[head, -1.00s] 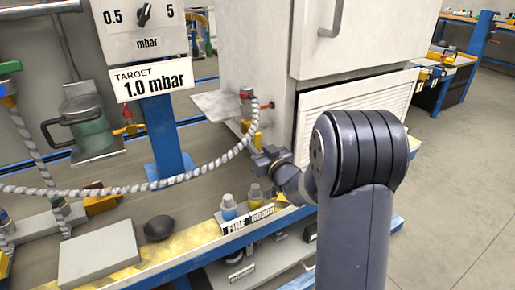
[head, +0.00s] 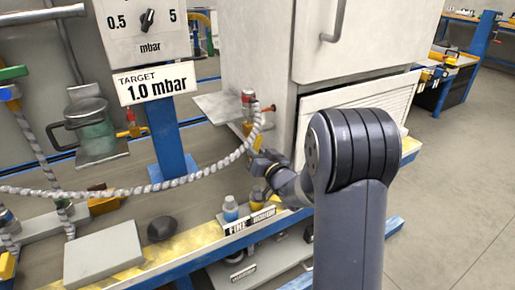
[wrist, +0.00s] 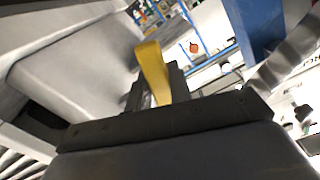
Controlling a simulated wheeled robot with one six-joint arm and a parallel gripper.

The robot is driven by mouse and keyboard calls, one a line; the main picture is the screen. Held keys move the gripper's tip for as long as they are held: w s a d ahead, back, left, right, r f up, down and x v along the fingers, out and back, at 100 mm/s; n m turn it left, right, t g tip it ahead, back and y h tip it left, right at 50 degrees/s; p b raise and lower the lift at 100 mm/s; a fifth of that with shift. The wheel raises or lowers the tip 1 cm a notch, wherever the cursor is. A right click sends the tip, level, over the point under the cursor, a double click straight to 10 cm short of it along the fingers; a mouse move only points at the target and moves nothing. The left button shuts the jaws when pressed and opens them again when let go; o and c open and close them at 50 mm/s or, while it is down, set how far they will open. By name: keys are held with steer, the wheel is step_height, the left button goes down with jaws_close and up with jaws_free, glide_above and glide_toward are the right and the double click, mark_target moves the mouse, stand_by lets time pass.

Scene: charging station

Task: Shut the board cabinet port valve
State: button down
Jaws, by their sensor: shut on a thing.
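The white cabinet (head: 258,50) stands at the back centre in the head view. On its left side is a port with a red fitting (head: 247,97), with the grey hose's end beside it. The yellow valve handle (wrist: 153,70) shows large in the wrist view, between the jaws of my gripper (wrist: 157,88). In the head view my gripper (head: 262,164) is just below the port, shut on the handle. The jaws and the hose hide part of the valve there, so its exact angle is hard to tell.
A grey ribbed hose (head: 150,187) sags across the bench from the port to the left. A blue post (head: 166,135) holds the target sign (head: 155,83). Bottles (head: 230,208), a dark round object (head: 161,228) and a grey plate (head: 103,256) are near the front edge.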

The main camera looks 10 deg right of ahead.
steer(key=m, duration=0.1)
steer(key=a+r+m+p, duration=0.1)
steer(key=m, duration=0.1)
steer(key=shift+s+a+m+p, duration=0.1)
steer(key=shift+s+m+p, duration=0.1)
steer(key=shift+m+p, duration=0.1)
steer(key=m+p, duration=0.1)
steer(key=r+m, duration=0.1)
steer(key=m, duration=0.1)
steer(key=shift+s+a+m+p, duration=0.15)
steer(key=shift+a+m+p, duration=0.15)
steer(key=shift+a+p, duration=0.1)
steer(key=shift+s+a+r+m+p, duration=0.1)
steer(key=shift+r+m+p, duration=0.3)
steer(key=shift+m, duration=0.7)
steer(key=shift+w+a+r+m+p, duration=0.1)
steer(key=shift+r+m+p, duration=0.15)
steer(key=shift+m+p, duration=0.6)
steer(key=shift+s+a+r+m+p, duration=0.1)
steer(key=shift+r+m+p, duration=0.2)
steer(key=shift+m, duration=1.05)
steer(key=c, duration=1.3)
jaws_free()
steer(key=v, duration=1)
steer(key=shift+s+d+p, duration=0.1)
steer(key=shift+s+p, duration=0.3)
